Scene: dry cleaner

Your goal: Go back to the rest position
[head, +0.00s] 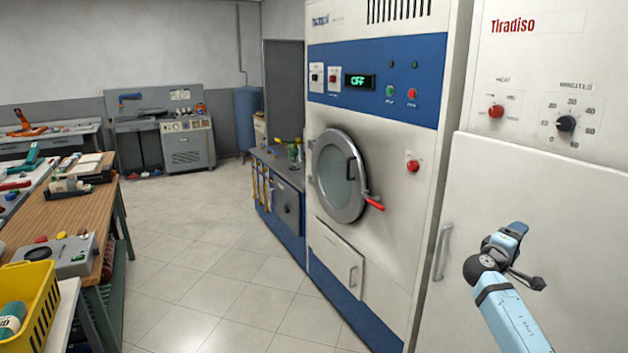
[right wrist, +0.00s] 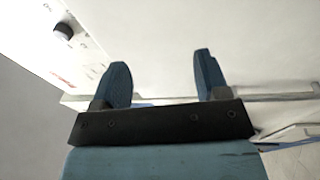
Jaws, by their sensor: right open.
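My right gripper (head: 525,262) is raised at the lower right of the head view, in front of the white Tiradiso cabinet (head: 545,195). In the right wrist view the right gripper (right wrist: 160,80) has its two blue fingers spread apart with nothing between them. Past the fingertips lies the plain white front of the cabinet (right wrist: 160,30); I cannot tell the exact gap. My left gripper is not in view.
A large dry-cleaning machine (head: 370,260) with a round door (head: 335,176) stands left of the cabinet; its display reads OFF. A wooden workbench (head: 60,215) and a yellow basket (head: 42,310) are at left. The tiled floor (head: 195,250) between them is clear.

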